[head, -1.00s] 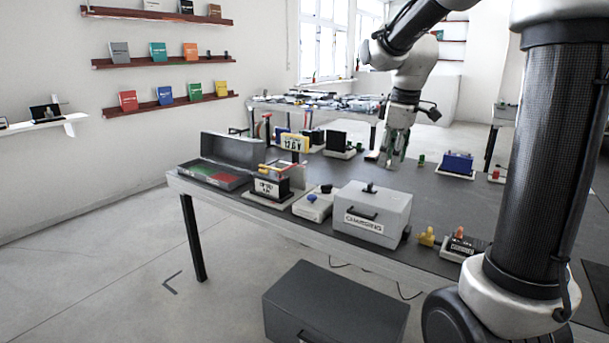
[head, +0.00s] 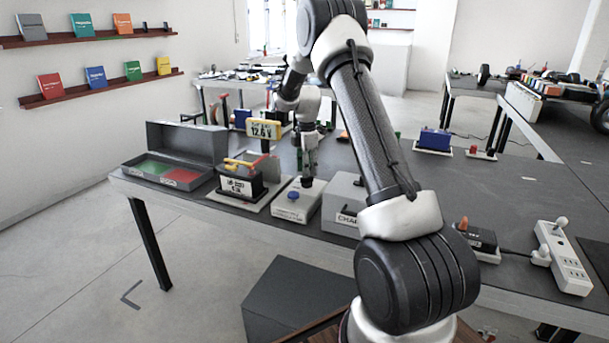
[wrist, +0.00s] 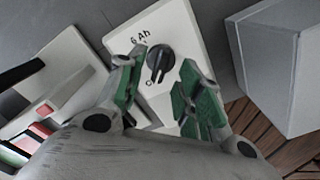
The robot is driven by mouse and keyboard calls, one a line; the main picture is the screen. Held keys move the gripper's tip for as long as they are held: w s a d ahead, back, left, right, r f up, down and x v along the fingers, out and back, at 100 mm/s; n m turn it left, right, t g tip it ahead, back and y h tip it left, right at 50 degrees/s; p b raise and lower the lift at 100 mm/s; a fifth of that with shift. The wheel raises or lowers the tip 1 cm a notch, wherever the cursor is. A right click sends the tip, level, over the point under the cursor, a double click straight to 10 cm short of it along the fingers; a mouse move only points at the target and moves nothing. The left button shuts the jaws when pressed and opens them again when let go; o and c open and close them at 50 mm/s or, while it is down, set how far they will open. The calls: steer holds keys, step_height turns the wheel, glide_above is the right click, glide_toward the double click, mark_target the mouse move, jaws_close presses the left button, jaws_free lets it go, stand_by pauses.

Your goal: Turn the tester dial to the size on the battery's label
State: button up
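The tester (head: 295,205) is a pale box with a blue button, near the table's front edge. In the wrist view its black round dial (wrist: 160,57) sits on the pale face (wrist: 180,25). A "6 Ah" mark is up and left of the dial; another mark below left is partly cut off. My gripper (wrist: 161,76) is open, its green-padded fingers either side of the dial, with nothing held. In the head view my gripper (head: 307,178) is over the tester's back part. The black battery (head: 240,182) stands left of the tester; its white label is too small to read surely.
A grey box (head: 343,190) stands close right of the tester, partly behind my arm. An open tray (head: 205,143) with green and red areas is at the left. A yellow-framed display (head: 263,129) reads about 12.6 V. A white power strip (head: 563,262) lies at the right.

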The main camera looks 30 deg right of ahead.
mark_target(307, 181)
steer(key=shift+f, duration=1.55)
jaws_close()
